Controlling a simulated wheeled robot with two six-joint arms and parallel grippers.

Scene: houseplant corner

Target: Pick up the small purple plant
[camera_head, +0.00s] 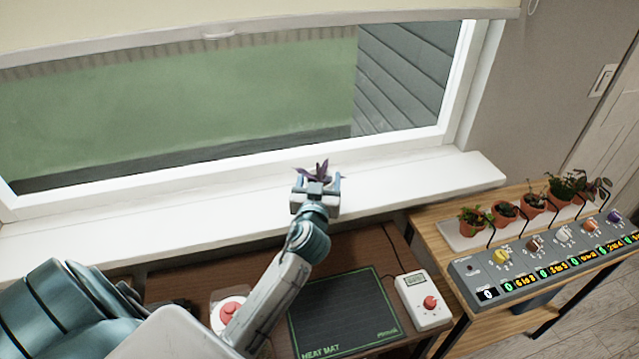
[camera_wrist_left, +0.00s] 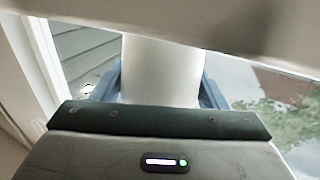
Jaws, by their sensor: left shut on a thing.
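The small purple plant (camera_head: 317,169) shows its dark purple leaves above my left gripper (camera_head: 317,186) in the head view. My left gripper is shut on its pot, which the gripper mostly hides in that view. In the left wrist view a smooth white pot (camera_wrist_left: 162,70) fills the space between the blue fingers of my left gripper (camera_wrist_left: 160,92). The pot appears in front of the white windowsill (camera_head: 420,180); I cannot tell whether it touches the sill. My right gripper is not in view.
Below the sill, a brown table holds a black heat mat (camera_head: 340,310), a white controller with a red knob (camera_head: 424,300) and a red button (camera_head: 230,308). At right, several terracotta-potted plants (camera_head: 505,212) stand behind a grey knob panel (camera_head: 545,258). The sill is otherwise clear.

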